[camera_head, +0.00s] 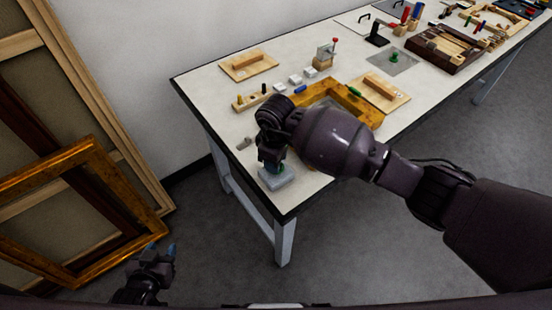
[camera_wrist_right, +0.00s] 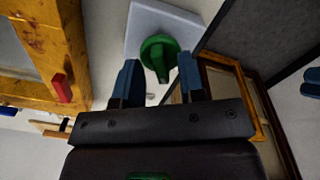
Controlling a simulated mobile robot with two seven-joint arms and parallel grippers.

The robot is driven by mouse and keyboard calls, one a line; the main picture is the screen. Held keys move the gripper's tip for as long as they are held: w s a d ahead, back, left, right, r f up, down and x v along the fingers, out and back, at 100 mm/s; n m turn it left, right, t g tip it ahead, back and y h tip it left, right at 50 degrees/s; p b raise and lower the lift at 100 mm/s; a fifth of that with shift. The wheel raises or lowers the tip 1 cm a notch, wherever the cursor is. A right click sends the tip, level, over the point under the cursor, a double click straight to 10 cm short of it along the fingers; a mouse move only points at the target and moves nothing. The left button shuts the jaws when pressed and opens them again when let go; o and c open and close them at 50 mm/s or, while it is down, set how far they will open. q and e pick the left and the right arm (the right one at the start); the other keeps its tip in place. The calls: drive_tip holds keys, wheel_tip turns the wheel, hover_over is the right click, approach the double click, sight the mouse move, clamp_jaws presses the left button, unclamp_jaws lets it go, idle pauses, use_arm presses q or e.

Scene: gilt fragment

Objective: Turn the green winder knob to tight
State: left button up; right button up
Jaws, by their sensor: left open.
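A green knob (camera_wrist_right: 160,52) sits on a pale grey block (camera_wrist_right: 140,18) in the right wrist view. In the head view the block (camera_head: 279,179) is at the table's near left corner, and my right gripper mostly hides the knob. My right gripper (camera_wrist_right: 160,72) is open, its two blue fingers on either side of the knob's near end. I cannot tell whether they touch it. My left gripper (camera_head: 161,249) is open and empty, low at the lower left, away from the table.
A gilt frame (camera_head: 365,106) lies on the table (camera_head: 222,75) beyond my right arm, with small blocks and wooden boards around it. Another green piece (camera_head: 394,57) stands on a grey plate farther back. Large frames (camera_head: 85,262) lean at the left wall.

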wheel_tip(320, 180, up, 11)
drive_tip(key=shift+f+b, duration=0.15)
drive_tip(key=shift+b, duration=0.2)
idle(0.4)
idle(0.5)
